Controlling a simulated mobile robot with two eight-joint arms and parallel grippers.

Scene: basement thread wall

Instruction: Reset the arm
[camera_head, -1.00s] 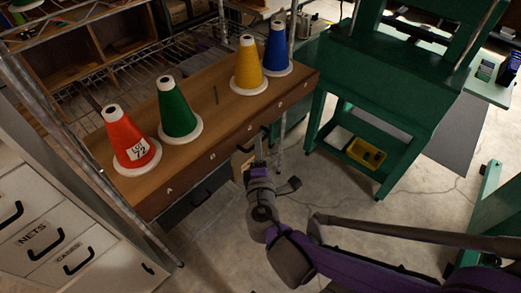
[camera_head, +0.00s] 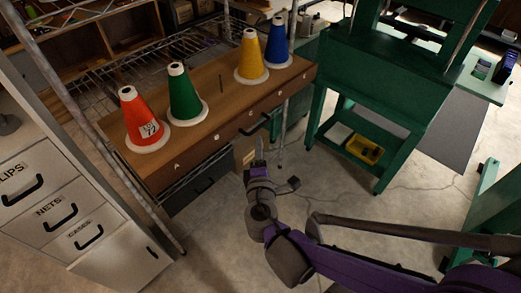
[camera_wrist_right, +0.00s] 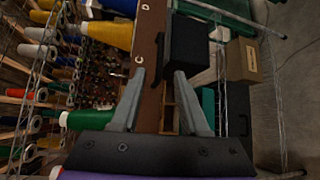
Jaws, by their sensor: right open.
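My right arm comes in from the lower right of the head view. Its gripper (camera_head: 258,160) is in front of the wooden shelf (camera_head: 215,125), over the floor. In the right wrist view my right gripper (camera_wrist_right: 160,88) has its two grey fingers apart with nothing between them. The shelf's wooden front edge lies beyond the fingers there. My left gripper is not in view.
Orange (camera_head: 142,122), green (camera_head: 185,97), yellow (camera_head: 251,59) and blue (camera_head: 277,44) thread cones stand on the shelf. A drawer cabinet (camera_head: 115,265) is at the left. A green machine stand (camera_head: 383,85) is at the right. Bare floor lies between.

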